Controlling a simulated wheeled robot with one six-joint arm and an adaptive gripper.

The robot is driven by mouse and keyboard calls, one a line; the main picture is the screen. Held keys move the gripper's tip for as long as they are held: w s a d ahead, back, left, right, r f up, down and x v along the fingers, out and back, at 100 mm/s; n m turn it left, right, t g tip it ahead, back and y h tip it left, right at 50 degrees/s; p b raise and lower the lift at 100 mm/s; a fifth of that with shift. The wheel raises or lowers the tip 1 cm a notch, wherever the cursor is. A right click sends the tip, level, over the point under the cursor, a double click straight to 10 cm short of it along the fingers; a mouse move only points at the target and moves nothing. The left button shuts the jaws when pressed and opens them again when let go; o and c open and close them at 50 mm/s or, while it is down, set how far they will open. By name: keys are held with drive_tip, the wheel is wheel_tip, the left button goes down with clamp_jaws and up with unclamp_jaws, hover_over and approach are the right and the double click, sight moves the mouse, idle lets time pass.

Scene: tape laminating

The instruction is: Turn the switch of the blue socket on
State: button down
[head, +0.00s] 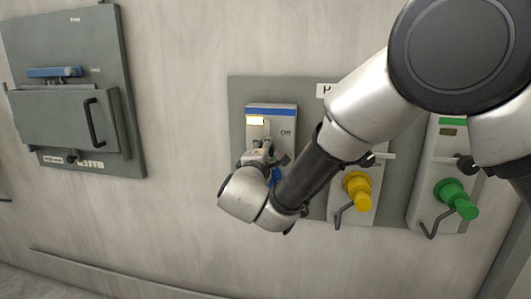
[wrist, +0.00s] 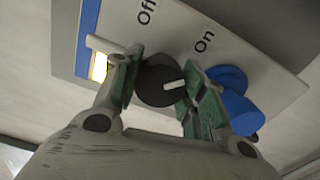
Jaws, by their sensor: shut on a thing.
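The blue socket (head: 286,113) is a pale wall unit with a blue strip along its top. Its indicator window (head: 255,121) glows yellow-white and also shows in the wrist view (wrist: 98,67). In the wrist view, its switch is a dark round knob (wrist: 153,82) with a white pointer, below the "Off" and "On" labels. My gripper (wrist: 158,88) has its green-padded fingers on either side of the knob and is shut on it. The blue plug (wrist: 236,101) sits just right of the fingers. In the head view my arm hides most of the switch.
The yellow socket plug (head: 357,190) and green socket plug (head: 456,198) are to the right on the same grey panel (head: 236,95). A grey box with a handle (head: 72,120) is on the wall at left. Bare wall separates it from the panel.

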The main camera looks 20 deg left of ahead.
drive_tip(key=shift+w+r, duration=0.15)
drive_tip(key=c, duration=0.8)
unclamp_jaws()
drive_tip(key=v, duration=1.2)
